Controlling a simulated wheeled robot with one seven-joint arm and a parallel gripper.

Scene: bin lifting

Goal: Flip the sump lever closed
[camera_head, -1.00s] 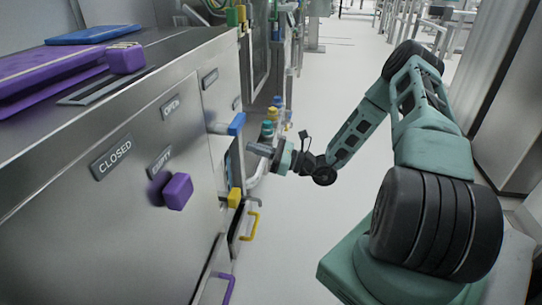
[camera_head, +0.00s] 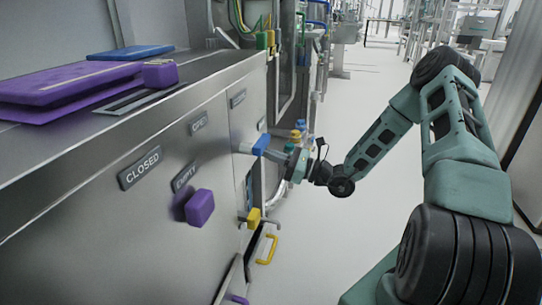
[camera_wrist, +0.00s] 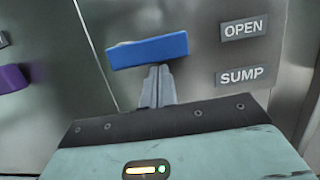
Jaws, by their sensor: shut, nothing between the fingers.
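The sump lever has a blue handle (camera_head: 261,144) and sticks out from the far part of the steel cabinet front. In the wrist view the blue handle (camera_wrist: 147,51) lies nearly level, to the left of the OPEN label (camera_wrist: 244,27) and the SUMP label (camera_wrist: 243,76). My gripper (camera_head: 277,157) is at the lever, its fingers shut and empty. In the wrist view the fingertips (camera_wrist: 157,72) reach the lower edge of the blue handle; whether they touch it I cannot tell.
A purple lever handle (camera_head: 200,207) stands out nearer, by the CLOSED label (camera_head: 140,168). A yellow knob (camera_head: 254,218) and a yellow handle (camera_head: 267,249) sit below the blue lever. Purple trays (camera_head: 65,85) lie on the cabinet top.

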